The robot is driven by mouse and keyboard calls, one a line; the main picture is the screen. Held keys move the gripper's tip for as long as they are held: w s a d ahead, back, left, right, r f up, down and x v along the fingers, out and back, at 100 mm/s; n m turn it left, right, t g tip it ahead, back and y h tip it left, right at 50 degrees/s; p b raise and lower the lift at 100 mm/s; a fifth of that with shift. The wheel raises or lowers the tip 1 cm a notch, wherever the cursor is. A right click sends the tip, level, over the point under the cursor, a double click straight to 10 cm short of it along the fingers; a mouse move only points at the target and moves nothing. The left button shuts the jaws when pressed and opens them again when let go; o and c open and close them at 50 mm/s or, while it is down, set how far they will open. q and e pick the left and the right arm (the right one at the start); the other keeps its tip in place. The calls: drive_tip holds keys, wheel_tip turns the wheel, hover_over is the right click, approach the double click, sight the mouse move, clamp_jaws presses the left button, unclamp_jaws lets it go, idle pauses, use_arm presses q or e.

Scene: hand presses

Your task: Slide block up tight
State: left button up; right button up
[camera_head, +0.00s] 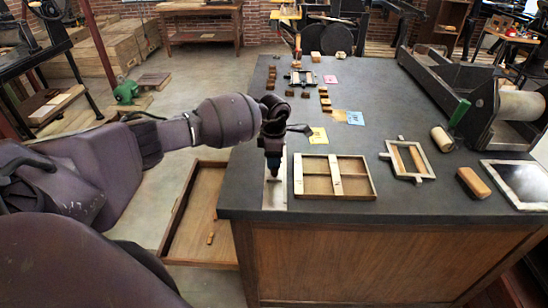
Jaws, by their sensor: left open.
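My left gripper (273,170) points down over a narrow pale plate (274,200) near the table's front left edge. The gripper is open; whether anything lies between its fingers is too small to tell. Just right of it, a shallow wooden tray (371,181) lies flat with a pale bar (335,175) across its middle. Farther right, a pale frame (422,155) holds wooden pieces. A loose tan wooden block (473,182) lies right of that frame, apart from my gripper. I cannot tell which block the task names. My right gripper is not in view.
The dark tabletop (420,207) is clear along its front. Small brown blocks (273,108), a yellow card (318,135) and a blue card (355,118) lie farther back. A press with a roller (520,105) stands at right. An open drawer (188,225) juts out at lower left.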

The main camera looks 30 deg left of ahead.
use_arm(q)
wheel_tip(320, 180, up, 11)
drive_tip(key=shift+b, duration=0.3)
idle(0.4)
drive_tip(key=shift+f, duration=0.1)
